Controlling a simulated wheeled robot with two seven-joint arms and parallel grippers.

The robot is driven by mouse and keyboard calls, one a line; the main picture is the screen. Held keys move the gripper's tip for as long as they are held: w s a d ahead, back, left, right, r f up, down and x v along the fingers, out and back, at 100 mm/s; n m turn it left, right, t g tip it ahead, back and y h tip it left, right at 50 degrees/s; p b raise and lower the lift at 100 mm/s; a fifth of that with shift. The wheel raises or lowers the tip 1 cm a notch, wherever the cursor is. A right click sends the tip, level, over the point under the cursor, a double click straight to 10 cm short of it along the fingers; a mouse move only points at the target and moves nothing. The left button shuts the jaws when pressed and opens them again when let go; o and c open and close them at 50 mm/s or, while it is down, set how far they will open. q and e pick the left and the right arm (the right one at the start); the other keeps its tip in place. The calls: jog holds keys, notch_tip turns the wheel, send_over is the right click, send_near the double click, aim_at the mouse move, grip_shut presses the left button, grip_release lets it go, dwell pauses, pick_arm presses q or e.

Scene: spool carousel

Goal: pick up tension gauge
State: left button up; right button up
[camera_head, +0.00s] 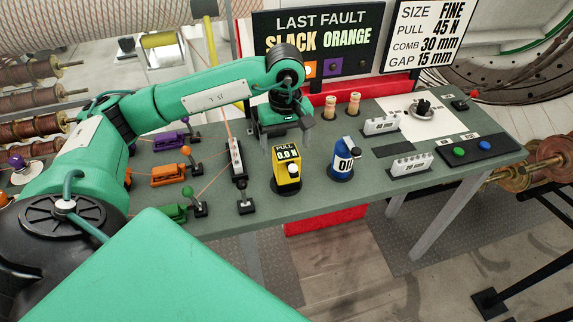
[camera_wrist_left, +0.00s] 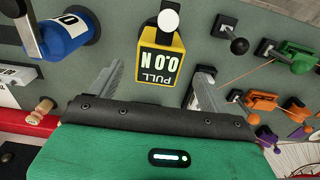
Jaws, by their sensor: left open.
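The tension gauge (camera_head: 286,172) is a yellow block with a dark "PULL 0.0" display, standing upright on the grey-green bench. It also shows in the left wrist view (camera_wrist_left: 161,58), upside down, with a pale round knob at its far end. My left gripper (camera_head: 284,129) is open and empty, above the back of the bench and behind the gauge. In the left wrist view its two fingers (camera_wrist_left: 162,72) point toward the gauge, one on each side in the picture. I cannot tell exactly how far away they are. My right gripper is in neither view.
A blue oil can (camera_head: 342,160) stands right of the gauge. A narrow guide bar (camera_head: 237,160) and purple, orange (camera_head: 168,174) and green clamps are at left. A fault sign stands behind.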

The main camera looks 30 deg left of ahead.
aim_at(286, 152)
pick_arm(q)
notch_tip(286, 152, down, 3)
jog(key=shift+d+f+p, duration=0.1)
jog(key=shift+f+p, duration=0.05)
jog(key=shift+p, duration=0.8)
jog(key=shift+f, duration=0.55)
jog(key=c, duration=1.3)
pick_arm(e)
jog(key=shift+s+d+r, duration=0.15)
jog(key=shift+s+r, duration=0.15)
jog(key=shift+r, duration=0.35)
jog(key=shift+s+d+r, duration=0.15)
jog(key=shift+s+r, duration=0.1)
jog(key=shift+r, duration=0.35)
